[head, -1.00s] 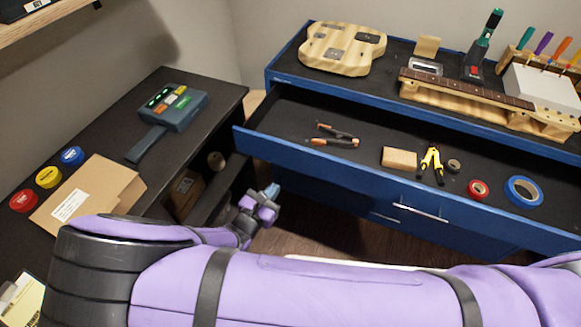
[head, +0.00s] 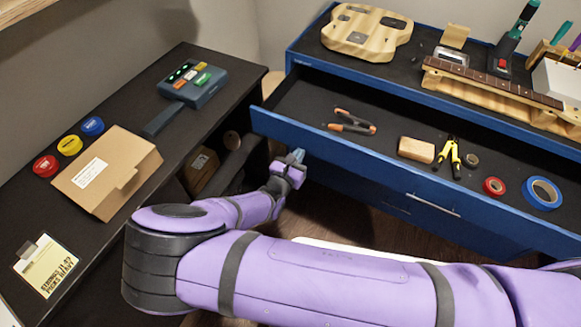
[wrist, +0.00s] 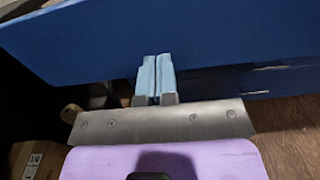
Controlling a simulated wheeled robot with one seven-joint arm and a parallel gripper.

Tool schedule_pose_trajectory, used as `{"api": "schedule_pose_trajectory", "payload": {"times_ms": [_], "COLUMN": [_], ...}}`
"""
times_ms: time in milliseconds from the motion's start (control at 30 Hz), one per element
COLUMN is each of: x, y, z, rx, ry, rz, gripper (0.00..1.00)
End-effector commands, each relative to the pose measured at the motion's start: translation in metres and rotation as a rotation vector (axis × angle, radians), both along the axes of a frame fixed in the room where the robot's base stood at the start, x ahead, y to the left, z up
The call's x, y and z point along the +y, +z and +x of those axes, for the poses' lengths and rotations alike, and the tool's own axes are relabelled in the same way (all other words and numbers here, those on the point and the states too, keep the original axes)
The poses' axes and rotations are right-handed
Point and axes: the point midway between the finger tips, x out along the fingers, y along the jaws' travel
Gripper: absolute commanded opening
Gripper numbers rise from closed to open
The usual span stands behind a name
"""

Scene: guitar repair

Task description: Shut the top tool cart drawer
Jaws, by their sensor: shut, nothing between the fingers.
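The blue tool cart (head: 330,45) stands at the back right, with its top drawer (head: 340,143) pulled out toward me. In the wrist view the blue drawer front (wrist: 200,35) fills the upper part. My gripper (head: 296,157) is shut and empty, at the left part of the drawer front. Its pale blue fingertips (wrist: 155,76) point at the drawer front near its lower edge. I cannot tell whether they touch it.
The drawer holds a clamp (head: 350,122), a wooden block (head: 416,149), yellow pliers (head: 449,156) and tape rolls (head: 541,192). A guitar body (head: 367,32) lies on the cart top. A dark bench (head: 205,122) with a cardboard box (head: 107,172) stands close on the left.

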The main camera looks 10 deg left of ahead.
Motion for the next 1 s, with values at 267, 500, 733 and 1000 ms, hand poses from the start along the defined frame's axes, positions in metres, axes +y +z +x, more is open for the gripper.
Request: {"api": "schedule_pose_trajectory", "payload": {"times_ms": [267,500,733,1000], "x": [-0.008,-0.009,-0.009,-0.013], "y": [0.0,0.0,0.0,0.0], "z": [0.027,0.031,0.031,0.045], "rx": [0.001,0.001,0.001,0.0], "ry": [-0.001,0.0,0.0,-0.002], "rz": [0.001,0.001,0.001,0.001], "gripper": [0.0,0.0,0.0,0.0]}}
